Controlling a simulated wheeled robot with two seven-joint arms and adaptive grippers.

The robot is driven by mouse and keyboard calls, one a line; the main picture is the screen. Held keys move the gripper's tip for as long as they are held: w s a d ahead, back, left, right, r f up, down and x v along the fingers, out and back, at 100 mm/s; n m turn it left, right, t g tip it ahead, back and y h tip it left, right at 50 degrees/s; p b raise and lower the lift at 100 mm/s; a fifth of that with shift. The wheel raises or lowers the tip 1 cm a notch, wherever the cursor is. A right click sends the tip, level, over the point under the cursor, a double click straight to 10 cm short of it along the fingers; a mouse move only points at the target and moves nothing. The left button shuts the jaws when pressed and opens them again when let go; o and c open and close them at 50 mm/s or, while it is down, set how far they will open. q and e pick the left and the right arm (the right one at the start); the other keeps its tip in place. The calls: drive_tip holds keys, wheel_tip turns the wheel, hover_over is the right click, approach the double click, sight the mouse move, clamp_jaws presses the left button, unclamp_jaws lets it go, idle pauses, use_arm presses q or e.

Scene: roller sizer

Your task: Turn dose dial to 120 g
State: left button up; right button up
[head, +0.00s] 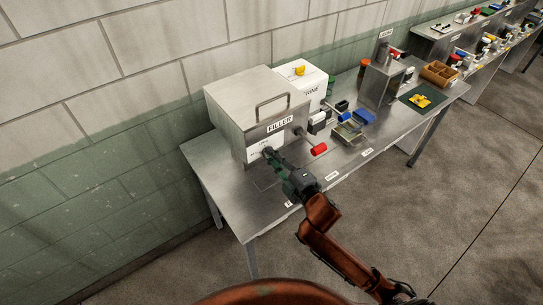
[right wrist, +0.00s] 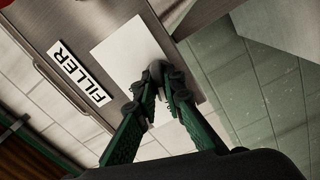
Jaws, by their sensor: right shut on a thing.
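The filler (head: 232,118) is a grey metal box with a handle on its lid and a FILLER label, at the left end of the bench. A white panel (head: 256,149) is on its front; it also shows in the right wrist view (right wrist: 122,46). My right gripper (head: 268,153) is at this panel, with its green fingers (right wrist: 165,82) shut on a small grey knob, the dose dial (right wrist: 166,66). The fingers cover most of the dial, so its pointer and setting cannot be read. My left gripper is not in view.
A red-ended lever (head: 319,149) sticks out beside the filler, right of my gripper. A white machine (head: 300,84) with a yellow top piece stands behind it. Blue boxes (head: 362,116), a brown bin (head: 439,73) and a green mat (head: 422,97) lie farther right. The bench front (head: 262,213) is mostly clear.

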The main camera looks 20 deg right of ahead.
clamp_jaws()
drive_tip(key=m+p, duration=0.2)
drive_tip(key=shift+p, duration=0.35)
drive_tip(key=m+p, duration=0.4)
drive_tip(key=m, duration=0.1)
drive_tip(key=shift+r, duration=0.1)
drive_tip(key=m+p, duration=0.3)
drive_tip(key=shift+m, duration=0.3)
drive_tip(key=shift+f+m+p, duration=0.2)
drive_tip(key=shift+m+p, duration=0.5)
drive_tip(key=shift+f, duration=0.1)
drive_tip(key=o, duration=0.7)
unclamp_jaws()
drive_tip(key=shift+s, duration=0.1)
